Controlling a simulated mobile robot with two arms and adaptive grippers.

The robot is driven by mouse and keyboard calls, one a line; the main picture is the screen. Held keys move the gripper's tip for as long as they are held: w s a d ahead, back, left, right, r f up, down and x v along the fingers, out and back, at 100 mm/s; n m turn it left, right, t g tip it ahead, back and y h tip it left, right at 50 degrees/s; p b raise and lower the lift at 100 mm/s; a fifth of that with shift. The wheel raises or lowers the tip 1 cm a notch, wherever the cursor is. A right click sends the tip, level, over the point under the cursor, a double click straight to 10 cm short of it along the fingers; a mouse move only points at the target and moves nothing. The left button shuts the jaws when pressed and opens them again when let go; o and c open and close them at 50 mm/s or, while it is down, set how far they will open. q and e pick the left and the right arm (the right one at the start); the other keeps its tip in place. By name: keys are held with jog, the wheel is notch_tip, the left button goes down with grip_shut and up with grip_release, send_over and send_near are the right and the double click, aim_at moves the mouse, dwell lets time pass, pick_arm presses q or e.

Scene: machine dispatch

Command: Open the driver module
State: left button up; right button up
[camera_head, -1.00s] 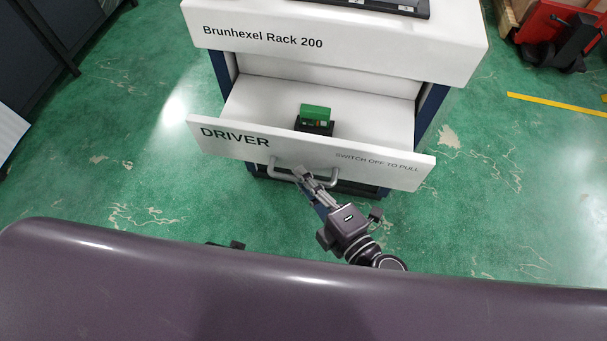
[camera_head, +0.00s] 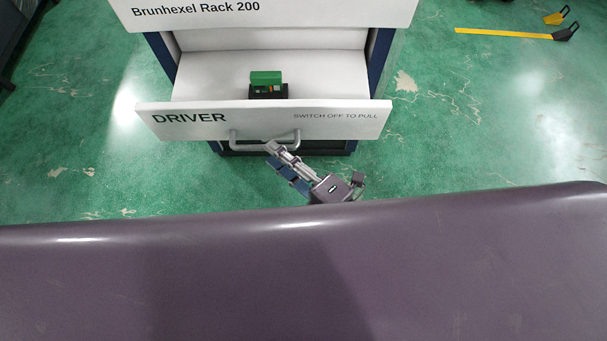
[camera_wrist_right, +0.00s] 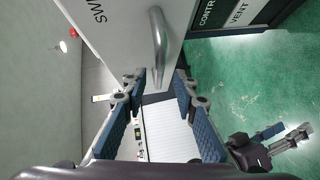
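The driver module is a white drawer marked DRIVER (camera_head: 215,122), pulled out of the rack with its interior showing. A green and black component (camera_head: 267,84) stands inside it. The drawer front has a metal bar handle (camera_head: 240,146), which also shows in the right wrist view (camera_wrist_right: 157,40). My right gripper (camera_head: 272,148) is at the handle. In the right wrist view its fingers (camera_wrist_right: 160,84) are spread to either side of the bar, with gaps visible. My left gripper (camera_wrist_right: 287,141) shows small at the right of that view, away from the drawer; its opening is unclear.
The Brunhexel Rack 200 (camera_head: 300,12) stands above and behind the drawer. My own dark body fills the bottom of the head view.

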jog(key=v, duration=0.8)
jog(key=shift+s+d, duration=0.2)
dwell(0.3)
